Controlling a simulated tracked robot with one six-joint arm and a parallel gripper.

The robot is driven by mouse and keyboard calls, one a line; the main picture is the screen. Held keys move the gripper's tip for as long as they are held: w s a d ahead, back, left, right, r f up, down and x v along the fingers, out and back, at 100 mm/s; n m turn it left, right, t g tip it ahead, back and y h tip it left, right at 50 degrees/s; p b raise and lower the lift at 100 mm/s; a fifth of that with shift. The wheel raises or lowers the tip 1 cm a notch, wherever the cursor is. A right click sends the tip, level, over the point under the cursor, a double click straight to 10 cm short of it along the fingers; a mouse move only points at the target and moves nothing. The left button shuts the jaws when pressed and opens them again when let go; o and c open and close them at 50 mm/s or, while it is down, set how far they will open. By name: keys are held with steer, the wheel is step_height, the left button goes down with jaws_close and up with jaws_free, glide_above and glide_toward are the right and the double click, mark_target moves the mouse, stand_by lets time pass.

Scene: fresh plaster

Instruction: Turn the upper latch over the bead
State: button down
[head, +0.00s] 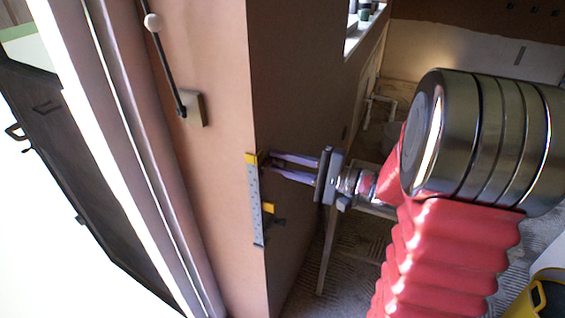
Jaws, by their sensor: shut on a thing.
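A grey perforated bead (257,215) stands along the outer corner of the brown plastered wall. The yellow upper latch (251,158) is at the bead's top end, where it appears to lie across the bead. A second yellow piece, the lower latch (268,208), sits to the right of the bead, with a dark part just below it. My gripper (266,162) reaches in from the right with its two pale purple fingers at the upper latch. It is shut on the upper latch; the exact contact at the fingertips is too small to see.
A dark rod with a white knob (152,22) hangs on the wall's left face, ending at a small plate (194,108). A dark door leaf (70,170) is at far left. A wooden stand (328,245) is behind my gripper. A yellow container (540,300) is at lower right.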

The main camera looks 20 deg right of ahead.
steer(key=shift+s+f, duration=0.1)
steer(key=shift+f, duration=0.05)
steer(key=c, duration=2)
jaws_free()
steer(key=o, duration=0.5)
steer(key=shift+c, duration=0.2)
steer(key=v, duration=1.3)
steer(key=shift+s+d, duration=0.25)
